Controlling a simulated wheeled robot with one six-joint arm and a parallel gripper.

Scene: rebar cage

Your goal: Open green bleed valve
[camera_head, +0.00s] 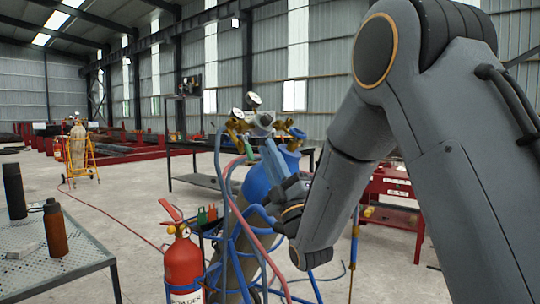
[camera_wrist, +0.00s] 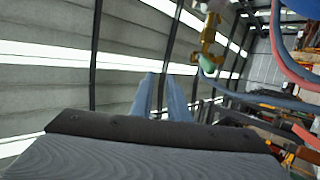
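A brass regulator fitting (camera_wrist: 208,40) hangs at the top of the wrist view, with a small green part (camera_wrist: 208,66) at its lower end; this may be the green bleed valve. My gripper (camera_head: 268,148) is beside the cylinder top, just below the regulators. In the wrist view, its two blue-grey fingers (camera_wrist: 160,78) stand a little apart with nothing between them. The green part is to their right, apart from them.
Blue and red hoses (camera_head: 228,185) hang in front of the cylinder. A red fire extinguisher (camera_head: 183,262) stands at its left. A perforated metal table (camera_head: 70,270) with bottles is at the lower left. A red tool cabinet (camera_head: 392,188) stands behind my arm.

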